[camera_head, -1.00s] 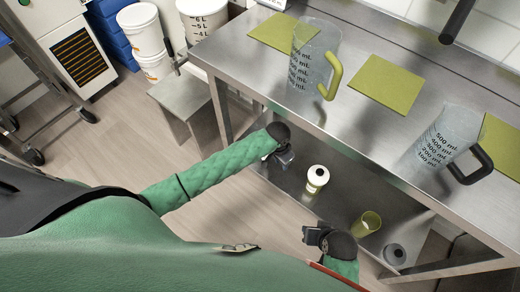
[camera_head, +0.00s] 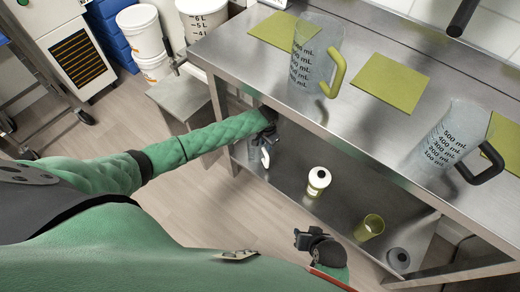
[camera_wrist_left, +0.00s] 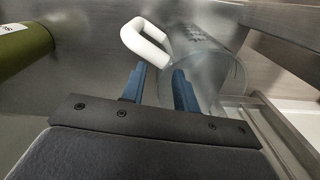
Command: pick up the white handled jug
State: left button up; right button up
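The white handled jug (camera_wrist_left: 205,65) is clear, with dark markings, and shows in the left wrist view on a metal surface. Its white handle (camera_wrist_left: 146,42) points toward the upper left. My left gripper (camera_wrist_left: 158,75) is open and empty, its two blue fingers apart just short of the handle. In the head view my left gripper (camera_head: 266,142) is at the lower shelf under the table, partly hidden by its forearm and the table edge. My right gripper (camera_head: 302,239) is low near the shelf's front, too small to tell its opening.
A yellow-handled jug (camera_head: 308,70) and a black-handled jug (camera_head: 448,140) stand on the steel table (camera_head: 240,65). The lower shelf (camera_head: 340,205) holds a white-lidded bottle (camera_head: 318,180), an olive cup (camera_head: 369,228) and a grey item (camera_head: 398,259). An olive cylinder (camera_wrist_left: 22,45) is left in the wrist view.

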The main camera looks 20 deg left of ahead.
aim_at(266, 149)
pick_arm(q)
notch_tip(266, 149, down, 4)
jog(key=shift+f, duration=0.1)
grip_shut()
dwell(0.4)
